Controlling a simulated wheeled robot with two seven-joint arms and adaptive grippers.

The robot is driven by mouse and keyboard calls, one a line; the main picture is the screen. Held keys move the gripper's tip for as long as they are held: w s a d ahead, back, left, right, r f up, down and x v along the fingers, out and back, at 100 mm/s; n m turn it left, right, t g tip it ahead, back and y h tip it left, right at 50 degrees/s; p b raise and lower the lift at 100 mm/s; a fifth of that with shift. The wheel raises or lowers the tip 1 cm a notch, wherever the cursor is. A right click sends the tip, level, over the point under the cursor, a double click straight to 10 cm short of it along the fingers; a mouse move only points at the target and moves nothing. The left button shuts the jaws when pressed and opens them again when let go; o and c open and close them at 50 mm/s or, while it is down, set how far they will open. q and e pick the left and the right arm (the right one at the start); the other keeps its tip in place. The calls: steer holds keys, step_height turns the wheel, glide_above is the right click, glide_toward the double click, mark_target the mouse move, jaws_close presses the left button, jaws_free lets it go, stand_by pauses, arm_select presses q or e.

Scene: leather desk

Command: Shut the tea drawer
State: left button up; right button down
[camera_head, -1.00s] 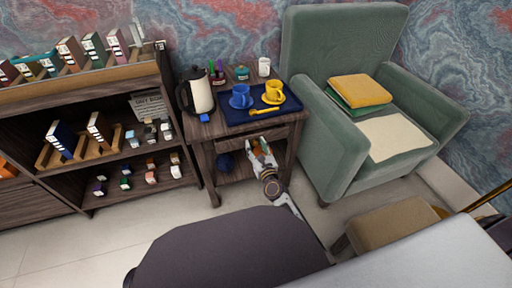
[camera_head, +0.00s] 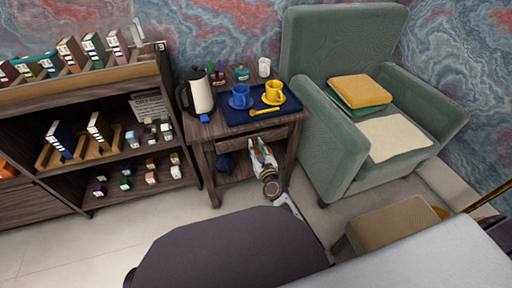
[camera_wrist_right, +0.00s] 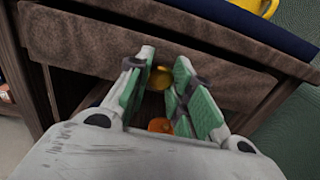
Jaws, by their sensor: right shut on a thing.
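The tea drawer is in the small dark wooden side table; its front (camera_head: 232,144) shows under the tabletop in the head view. In the right wrist view the drawer front (camera_wrist_right: 235,92) lies across the middle, below the tabletop edge, with a round brass knob (camera_wrist_right: 160,79). My right gripper (camera_head: 259,148) is in front of the drawer in the head view. In the wrist view its green-padded fingers (camera_wrist_right: 160,85) are on either side of the knob, shut on it. How far the drawer stands out is hard to tell. My left gripper is not in view.
A green armchair (camera_head: 345,160) stands right, a bookshelf (camera_head: 90,88) left.

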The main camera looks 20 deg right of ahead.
mark_target(253, 140)
steer(key=shift+w, duration=1.25)
steer(key=shift+w+f+b, duration=0.1)
steer(key=shift+w+b, duration=0.25)
steer(key=shift+w, duration=0.35)
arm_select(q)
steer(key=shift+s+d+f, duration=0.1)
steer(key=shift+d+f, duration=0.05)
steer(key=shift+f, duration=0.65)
arm_select(e)
steer(key=shift+w, duration=0.1)
steer(key=shift+r, duration=0.25)
steer(key=c, duration=1.5)
jaws_free()
steer(key=shift+w, duration=0.1)
steer(key=o, duration=0.3)
steer(key=shift+w+a+f, duration=0.1)
steer(key=shift+f, duration=0.05)
steer(key=shift+s, duration=0.25)
steer(key=s, duration=1.1)
steer(key=shift+s+d, duration=0.2)
steer(key=shift+s, duration=0.15)
